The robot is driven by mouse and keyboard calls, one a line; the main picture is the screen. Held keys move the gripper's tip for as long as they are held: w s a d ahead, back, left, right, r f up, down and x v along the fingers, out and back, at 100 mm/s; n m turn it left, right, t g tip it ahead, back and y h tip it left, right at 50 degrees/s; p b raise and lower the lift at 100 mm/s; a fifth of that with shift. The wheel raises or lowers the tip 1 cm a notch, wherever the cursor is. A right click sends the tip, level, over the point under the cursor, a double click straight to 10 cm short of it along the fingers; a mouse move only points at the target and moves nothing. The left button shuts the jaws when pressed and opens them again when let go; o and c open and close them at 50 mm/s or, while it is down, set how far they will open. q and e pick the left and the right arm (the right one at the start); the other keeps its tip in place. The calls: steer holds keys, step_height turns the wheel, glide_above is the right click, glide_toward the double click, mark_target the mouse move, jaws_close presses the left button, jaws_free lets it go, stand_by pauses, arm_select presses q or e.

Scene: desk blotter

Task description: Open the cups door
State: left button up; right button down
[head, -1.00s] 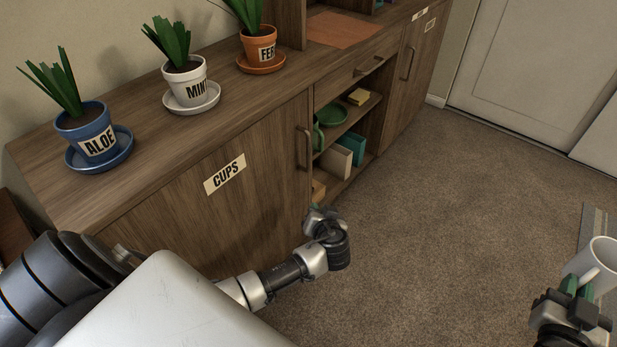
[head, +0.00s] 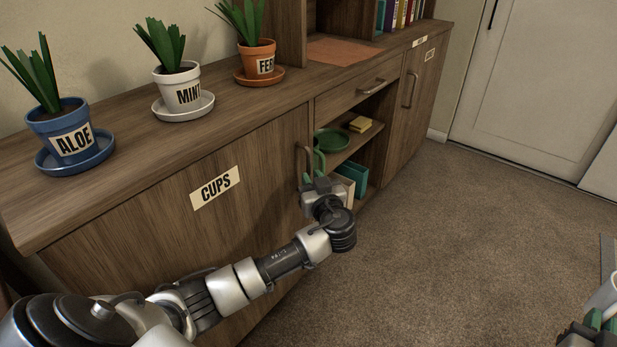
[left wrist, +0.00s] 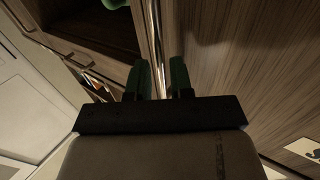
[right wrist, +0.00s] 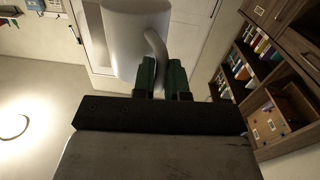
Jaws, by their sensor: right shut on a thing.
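The cups door (head: 150,240) is the wide wooden door at the left of the cabinet, with a "CUPS" label (head: 215,187); it is shut. Its metal bar handle (head: 298,160) is near the door's right edge. My left gripper (head: 313,168) is at the handle. In the left wrist view its green fingers (left wrist: 160,80) are apart, with the bar (left wrist: 153,30) running in line with the gap between them; I cannot tell whether they touch it. My right gripper (head: 602,320), at the lower right, is shut on the handle of a white mug (right wrist: 135,40).
Aloe (head: 68,135), mint (head: 182,90) and fern (head: 258,62) pots stand on saucers on the cabinet top. Right of the door is an open shelf with a green bowl (head: 332,140) and a teal box (head: 353,175). Carpet (head: 450,240) in front is clear.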

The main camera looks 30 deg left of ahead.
mark_target(309, 174)
arm_select(q)
steer(key=shift+x, duration=1.65)
jaws_close()
